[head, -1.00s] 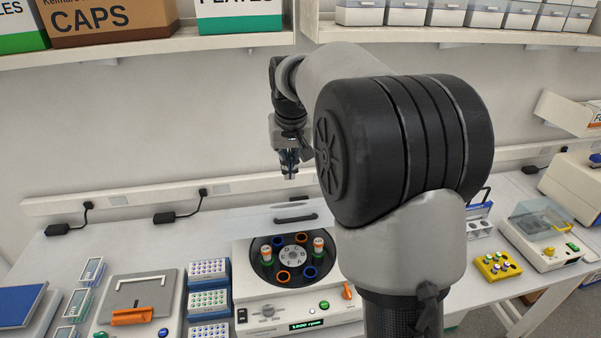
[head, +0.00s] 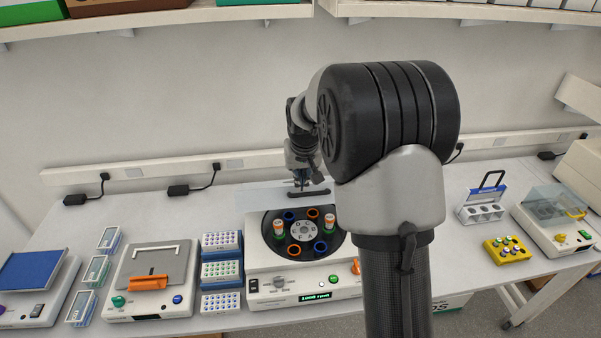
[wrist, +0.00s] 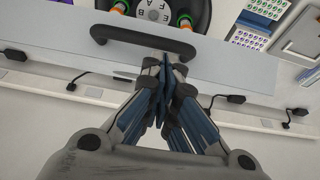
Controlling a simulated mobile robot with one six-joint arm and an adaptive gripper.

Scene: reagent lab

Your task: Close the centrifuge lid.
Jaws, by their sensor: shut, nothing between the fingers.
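The centrifuge (head: 262,291) stands on the bench with its lid open, and its round rotor chamber shows. The rotor (head: 303,231) carries orange-capped tubes on its left and right and several orange and blue rings. The handle (wrist: 143,39) and rotor (wrist: 155,10) also show in the wrist view. My gripper (head: 301,185) is shut and empty, close to the handle; in the wrist view my gripper (wrist: 165,62) is just beside it. I cannot tell whether they touch.
Tube racks (head: 221,270) and a shaker with an orange clamp (head: 150,283) stand left of the centrifuge. A shelf hangs above the back wall.

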